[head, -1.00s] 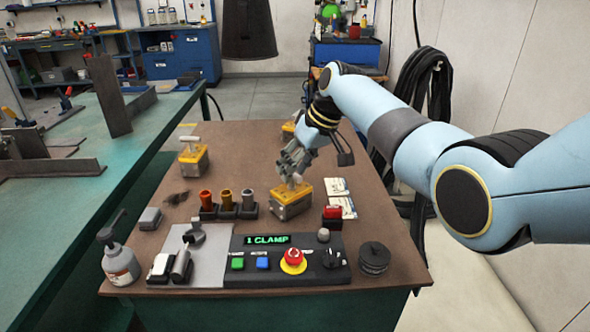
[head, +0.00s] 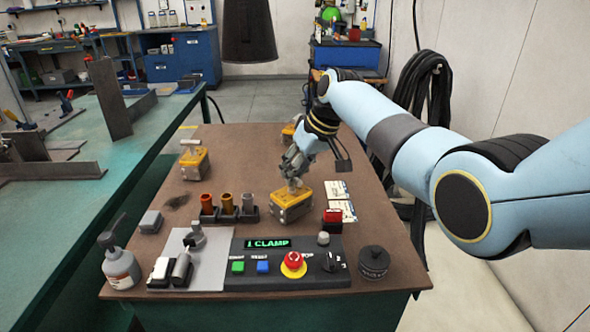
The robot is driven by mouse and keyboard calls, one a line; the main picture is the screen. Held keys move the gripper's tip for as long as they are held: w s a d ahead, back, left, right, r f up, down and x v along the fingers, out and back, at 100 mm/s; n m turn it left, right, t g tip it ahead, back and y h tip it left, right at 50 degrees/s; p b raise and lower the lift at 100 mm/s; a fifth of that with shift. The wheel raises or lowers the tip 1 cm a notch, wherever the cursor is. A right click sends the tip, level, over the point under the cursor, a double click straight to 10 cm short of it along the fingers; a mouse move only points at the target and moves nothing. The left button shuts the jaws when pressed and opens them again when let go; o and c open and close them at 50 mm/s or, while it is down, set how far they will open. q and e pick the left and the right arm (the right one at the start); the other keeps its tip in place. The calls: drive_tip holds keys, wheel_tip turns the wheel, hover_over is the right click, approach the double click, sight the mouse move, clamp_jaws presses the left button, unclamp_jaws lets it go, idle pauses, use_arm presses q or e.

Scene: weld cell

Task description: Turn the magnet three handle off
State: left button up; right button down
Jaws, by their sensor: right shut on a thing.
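A yellow and grey magnet (head: 290,208) sits near the middle of the brown table. My right gripper (head: 293,183) reaches down onto its top and is shut on the handle there. The fingers hide most of that handle, so its exact angle is hard to see. A second magnet (head: 194,162) with a pale handle (head: 191,143) stands at the left. A third yellow magnet (head: 287,134) is at the back, partly hidden by my right arm. I cannot read which magnet bears which number. My left gripper is out of view.
In front lies a control panel (head: 243,281) with a green "1 CLAMP" display (head: 268,243) and a red stop button (head: 293,262). Several coloured cups (head: 228,204) stand left of the gripped magnet; cards (head: 339,200) lie right.

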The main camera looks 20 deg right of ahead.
drive_tip(key=m+p, duration=0.1)
drive_tip(key=p, duration=0.1)
drive_tip(key=m+h+p, duration=0.1)
drive_tip(key=m+t+p, duration=0.1)
drive_tip(key=m+p, duration=0.1)
drive_tip(key=shift+s+a+r+p, duration=0.1)
drive_tip(key=shift+a+r+p, duration=0.1)
drive_tip(key=shift+r+p, duration=0.1)
drive_tip(key=m+h+p, duration=0.1)
drive_tip(key=m+p, duration=0.1)
drive_tip(key=shift+f+m+t+h, duration=0.1)
drive_tip(key=shift+m+t+h, duration=0.2)
drive_tip(key=shift+m, duration=0.1)
drive_tip(key=m+h, duration=0.1)
drive_tip(key=m, duration=0.1)
drive_tip(key=shift+a+f+m, duration=0.1)
drive_tip(key=shift+a+m, duration=0.05)
drive_tip(key=shift+m, duration=0.25)
drive_tip(key=shift+m+h, duration=0.5)
drive_tip(key=shift+m, duration=0.4)
drive_tip(key=shift+a+f+m+h+b, duration=0.15)
drive_tip(key=shift+m+h+b, duration=0.3)
drive_tip(key=shift+m, duration=0.45)
drive_tip(key=shift+m+g+h+b, duration=0.4)
drive_tip(key=shift+m+b, duration=0.55)
drive_tip(key=shift+m, duration=0.15)
drive_tip(key=shift+a+m+g+h+b, duration=0.1)
drive_tip(key=shift+m+g+h+b, duration=0.25)
drive_tip(key=shift+m+b, duration=0.75)
